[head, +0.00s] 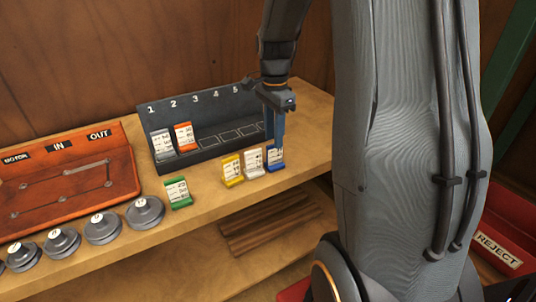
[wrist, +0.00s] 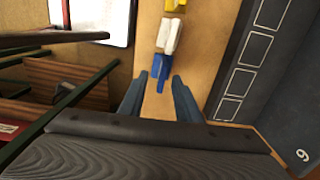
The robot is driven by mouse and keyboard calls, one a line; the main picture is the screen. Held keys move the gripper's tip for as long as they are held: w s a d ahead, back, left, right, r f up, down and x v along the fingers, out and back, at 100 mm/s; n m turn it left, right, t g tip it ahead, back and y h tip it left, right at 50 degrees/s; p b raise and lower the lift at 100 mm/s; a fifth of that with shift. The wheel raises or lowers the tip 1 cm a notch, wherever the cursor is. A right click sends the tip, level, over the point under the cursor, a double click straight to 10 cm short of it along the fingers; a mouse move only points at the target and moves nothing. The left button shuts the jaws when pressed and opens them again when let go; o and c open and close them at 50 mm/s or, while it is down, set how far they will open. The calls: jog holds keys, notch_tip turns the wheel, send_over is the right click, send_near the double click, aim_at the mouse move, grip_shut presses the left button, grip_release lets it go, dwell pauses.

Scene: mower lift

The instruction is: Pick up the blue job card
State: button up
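The blue job card (head: 276,157) stands on the wooden bench at the right end of a row of cards, in front of the numbered rack. It also shows in the wrist view (wrist: 161,68), just beyond my fingertips. My gripper (head: 279,138) points down above and behind the blue card in the head view.
A yellow card (head: 232,170) and a green card (head: 178,192) stand further left. The dark rack (head: 205,140) behind holds a grey and an orange card in its left slots. Several round weights and a red board (head: 65,185) are at left.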

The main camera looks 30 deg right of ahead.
aim_at(274, 163)
jog(key=shift+w+d+f+m, duration=0.1)
jog(key=shift+w+d+m, duration=0.2)
jog(key=shift+w, duration=0.05)
jog(key=shift+w+f, duration=0.1)
jog(key=shift+f, duration=0.1)
jog(key=shift+s+f+p, duration=0.2)
jog(key=shift+f+p, duration=1.05)
jog(key=shift+f, duration=2.35)
grip_shut()
